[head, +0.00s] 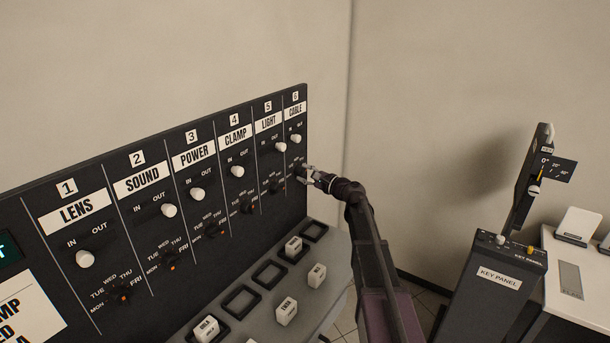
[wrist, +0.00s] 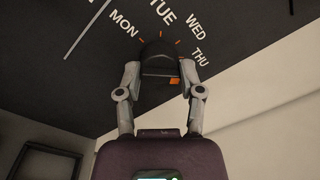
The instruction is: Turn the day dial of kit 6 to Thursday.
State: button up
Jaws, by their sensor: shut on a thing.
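The day dial of kit 6 is a black knob (wrist: 158,55) on the black board in the wrist view. The labels MON, TUE, WED and THU fan around it, with orange ticks near its top. An orange mark (wrist: 174,81) shows at the knob's lower right; I cannot tell which day it points to. My gripper (wrist: 160,74) is shut on the knob, one finger on each side. In the head view my gripper (head: 303,172) is at the board's right end, below the CABLE label (head: 295,111), and hides most of this dial.
The board's other dials, such as the LIGHT dial (head: 276,187), sit left of my gripper. The white CABLE slider knob (head: 296,138) is just above it. A grey desk with square frames and white blocks (head: 293,246) lies below. A key panel (head: 497,277) stands at right.

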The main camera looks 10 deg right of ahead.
jog(key=shift+a+n, duration=0.1)
jog(key=shift+n, duration=0.3)
jog(key=o, duration=1.1)
jog(key=shift+o, duration=0.2)
jog(key=shift+m, duration=0.4)
